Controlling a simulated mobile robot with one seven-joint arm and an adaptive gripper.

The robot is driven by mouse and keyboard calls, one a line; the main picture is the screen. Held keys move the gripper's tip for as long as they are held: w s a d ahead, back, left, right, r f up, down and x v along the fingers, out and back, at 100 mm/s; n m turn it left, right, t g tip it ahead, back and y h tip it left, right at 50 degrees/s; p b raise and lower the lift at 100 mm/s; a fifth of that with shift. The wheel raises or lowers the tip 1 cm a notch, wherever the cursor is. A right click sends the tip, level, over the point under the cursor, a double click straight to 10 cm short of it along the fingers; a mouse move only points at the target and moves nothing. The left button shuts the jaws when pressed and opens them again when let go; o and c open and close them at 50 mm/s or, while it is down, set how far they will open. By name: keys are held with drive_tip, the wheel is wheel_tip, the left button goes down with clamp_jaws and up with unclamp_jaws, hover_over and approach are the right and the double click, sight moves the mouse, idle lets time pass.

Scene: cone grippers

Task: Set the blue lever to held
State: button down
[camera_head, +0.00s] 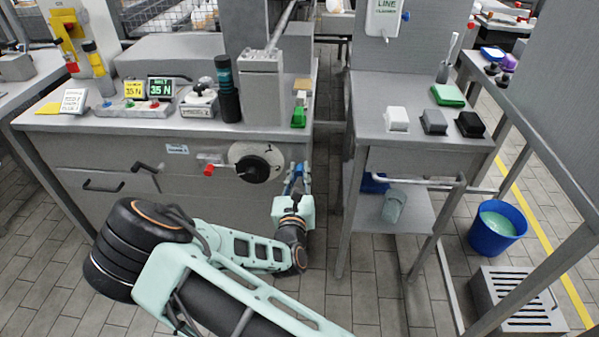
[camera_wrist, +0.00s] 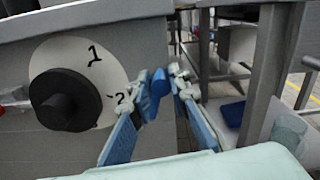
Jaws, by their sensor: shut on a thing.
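The blue lever (camera_wrist: 158,84) shows in the wrist view as a dark blue rounded end at the right edge of the machine's front. My gripper (camera_wrist: 161,100) has its two blue-padded fingers on either side of it and is shut on it. In the head view my gripper (camera_head: 297,184) is at the right end of the machine's front, just right of the dial. There the fingers hide most of the lever, and I cannot read its setting or any label for it.
A white dial (camera_head: 256,162) with a black knob and numbers is close left of my gripper; a red-tipped handle (camera_head: 208,169) sticks out beside it. A side table (camera_head: 415,155) with a rail stands to the right, across a narrow gap. A blue bucket (camera_head: 497,228) is on the floor.

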drive_tip(key=shift+p, duration=0.3)
drive_tip(key=shift+r+p, duration=0.2)
drive_tip(key=shift+p, duration=0.25)
drive_tip(key=shift+a+r+n+p, duration=0.15)
drive_tip(key=shift+a+n+p, duration=0.15)
drive_tip(key=shift+n+p, duration=0.7)
drive_tip(key=a+n+p, duration=0.1)
drive_tip(key=p, duration=0.1)
drive_tip(key=shift+f+n+p, duration=0.3)
drive_tip(key=shift+f+n, duration=0.05)
drive_tip(key=shift+n, duration=0.05)
drive_tip(key=c, duration=1.9)
unclamp_jaws()
drive_tip(key=shift+o, duration=0.3)
drive_tip(key=shift+a, duration=0.1)
drive_tip(key=shift+r, duration=0.1)
